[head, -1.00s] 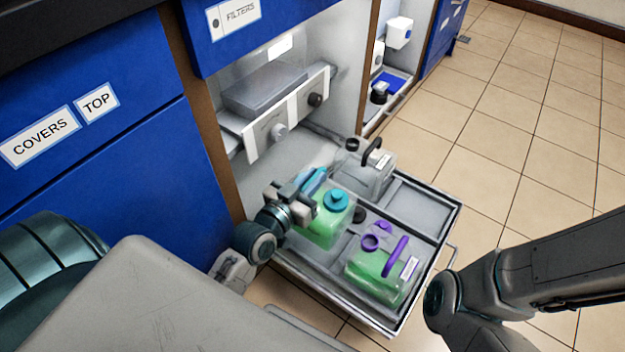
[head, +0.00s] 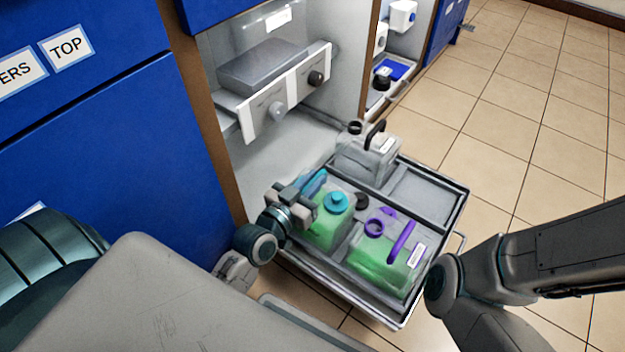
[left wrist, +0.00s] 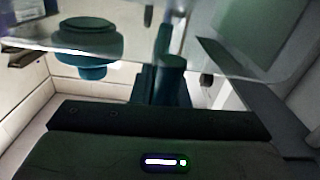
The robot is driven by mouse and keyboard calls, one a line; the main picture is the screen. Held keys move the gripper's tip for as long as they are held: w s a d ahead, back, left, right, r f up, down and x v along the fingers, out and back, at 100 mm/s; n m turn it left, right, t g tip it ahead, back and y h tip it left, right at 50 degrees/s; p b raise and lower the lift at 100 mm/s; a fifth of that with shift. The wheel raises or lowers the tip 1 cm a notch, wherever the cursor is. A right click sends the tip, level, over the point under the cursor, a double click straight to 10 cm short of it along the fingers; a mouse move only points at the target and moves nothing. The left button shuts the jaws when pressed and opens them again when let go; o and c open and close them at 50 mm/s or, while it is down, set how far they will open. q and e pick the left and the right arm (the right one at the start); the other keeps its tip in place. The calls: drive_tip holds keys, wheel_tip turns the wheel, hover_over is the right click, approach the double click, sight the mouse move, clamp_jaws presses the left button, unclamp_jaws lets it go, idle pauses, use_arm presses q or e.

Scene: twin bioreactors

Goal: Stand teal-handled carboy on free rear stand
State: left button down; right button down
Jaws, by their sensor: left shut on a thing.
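The teal-handled carboy (head: 328,230), with green liquid and a teal cap (head: 336,201), is at the near left part of the pulled-out tray (head: 458,200). My left gripper (head: 308,190) is shut on its teal handle (head: 316,183). I cannot tell whether its base touches the tray. In the left wrist view the teal cap (left wrist: 88,42) and the handle (left wrist: 172,75) show close up. The far right compartment of the tray (head: 415,190) is empty. My right arm comes in from the right; its gripper is not in view.
A purple-handled carboy (head: 380,268) with green liquid stands right beside the teal one. A clear carboy with a black handle (head: 367,158) stands at the back left of the tray. A panel with knobs (head: 285,105) hangs above. Tiled floor (head: 520,130) is clear at right.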

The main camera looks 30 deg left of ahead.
use_arm(q)
drive_tip(key=c, duration=1.8)
unclamp_jaws()
drive_tip(key=shift+c, duration=0.2)
drive_tip(key=o, duration=0.4)
drive_tip(key=shift+o, duration=0.2)
drive_tip(key=shift+s, duration=0.1)
drive_tip(key=s+a, duration=0.1)
drive_tip(key=s, duration=1)
drive_tip(key=shift+s+a, duration=0.35)
drive_tip(key=shift+s, duration=0.05)
